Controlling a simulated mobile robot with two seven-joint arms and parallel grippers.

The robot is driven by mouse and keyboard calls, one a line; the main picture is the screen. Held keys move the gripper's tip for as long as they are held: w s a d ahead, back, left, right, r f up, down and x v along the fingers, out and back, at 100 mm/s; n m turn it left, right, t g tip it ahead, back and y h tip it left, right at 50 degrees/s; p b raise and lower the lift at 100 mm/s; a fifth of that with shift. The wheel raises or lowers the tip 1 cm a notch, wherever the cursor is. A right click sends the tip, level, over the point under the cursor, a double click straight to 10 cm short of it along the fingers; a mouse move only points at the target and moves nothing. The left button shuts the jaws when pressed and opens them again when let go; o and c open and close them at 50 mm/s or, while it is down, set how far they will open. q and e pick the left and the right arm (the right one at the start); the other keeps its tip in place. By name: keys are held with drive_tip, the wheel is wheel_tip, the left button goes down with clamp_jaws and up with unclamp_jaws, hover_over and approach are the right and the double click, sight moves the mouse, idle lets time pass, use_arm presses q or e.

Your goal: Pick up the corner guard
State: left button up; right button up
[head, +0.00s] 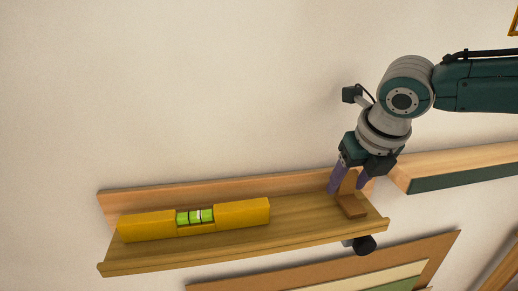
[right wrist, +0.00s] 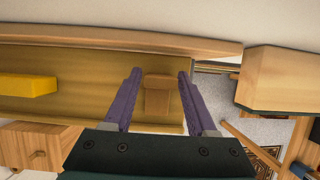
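The corner guard (head: 351,205) is a small brown L-shaped wooden piece near the right end of the wooden wall shelf (head: 300,231). It also shows in the right wrist view (right wrist: 158,97). My right gripper (head: 347,190) is at it from above, with its purple fingers on either side of the piece. In the right wrist view the fingers (right wrist: 158,80) are apart, with a gap between each finger and the guard. My left gripper is not in view.
A yellow spirit level (head: 240,213) lies on the shelf to the left and also shows in the right wrist view (right wrist: 28,85). A wooden ledge with a green front (head: 455,168) is close on the right. A framed print (head: 400,262) is below the shelf. The wall above is bare.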

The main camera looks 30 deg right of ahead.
clamp_jaws()
idle(0.4)
